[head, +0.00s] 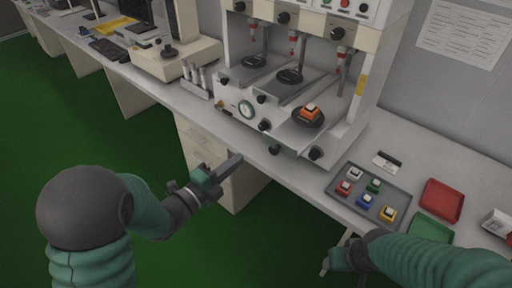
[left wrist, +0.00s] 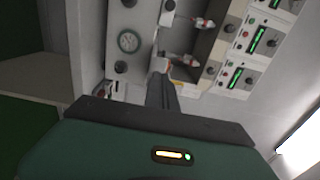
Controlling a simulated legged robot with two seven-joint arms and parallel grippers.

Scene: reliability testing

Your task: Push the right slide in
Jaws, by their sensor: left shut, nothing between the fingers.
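The testing machine (head: 236,91) stands on the bench with three stations side by side. Its right slide (head: 300,128) sticks out toward the front and carries a dark round plate with an orange switch block (head: 309,113) on it. The other two slides, with dark plates (head: 289,76), sit further back. My left gripper (head: 238,159) is shut and empty, in front of the bench edge, left of and below the right slide and apart from it. In the left wrist view its fingers (left wrist: 162,92) point at the machine's front near a gauge. My right gripper (head: 335,262) is low at the bench's front edge; its fingers are unclear.
A grey tray (head: 345,204) with several coloured switch blocks lies right of the machine. A red tray (head: 442,199) and a green tray (head: 430,229) lie further right. Green floor is open at left.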

